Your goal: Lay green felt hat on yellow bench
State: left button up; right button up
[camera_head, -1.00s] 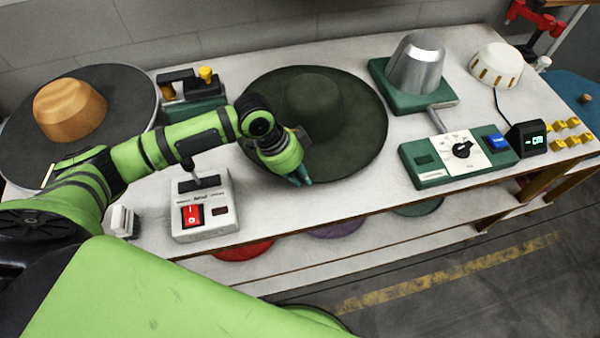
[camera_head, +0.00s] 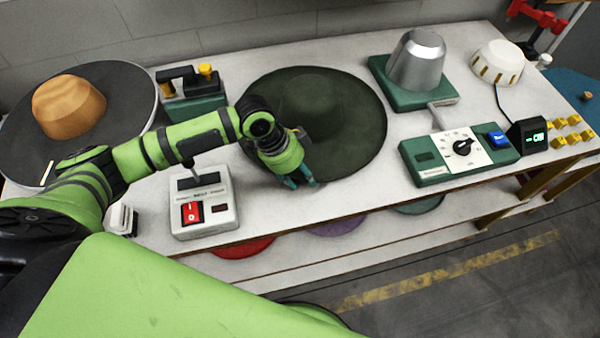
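The green felt hat (camera_head: 345,125) is dark green with a wide round brim. It lies brim-down on the white-topped table (camera_head: 300,208), and its low crown shows faintly in the middle. My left gripper (camera_head: 301,183) is at the hat's front brim edge, with two teal fingers pointing down and slightly apart. I see nothing clearly held between them; whether they touch the brim is unclear. The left wrist covers part of the brim's left front. My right gripper is not in view. I see no bench that is clearly yellow.
A red-switch control box (camera_head: 203,202) stands close left of the gripper. Right of the hat are a metal hat form (camera_head: 416,60) and a green dial unit (camera_head: 460,155). A wooden hat block (camera_head: 68,105) sits on a dark disc at left. Coloured felts lie on a lower shelf.

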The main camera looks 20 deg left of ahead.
pick_arm(q)
jog(key=v, duration=1.2)
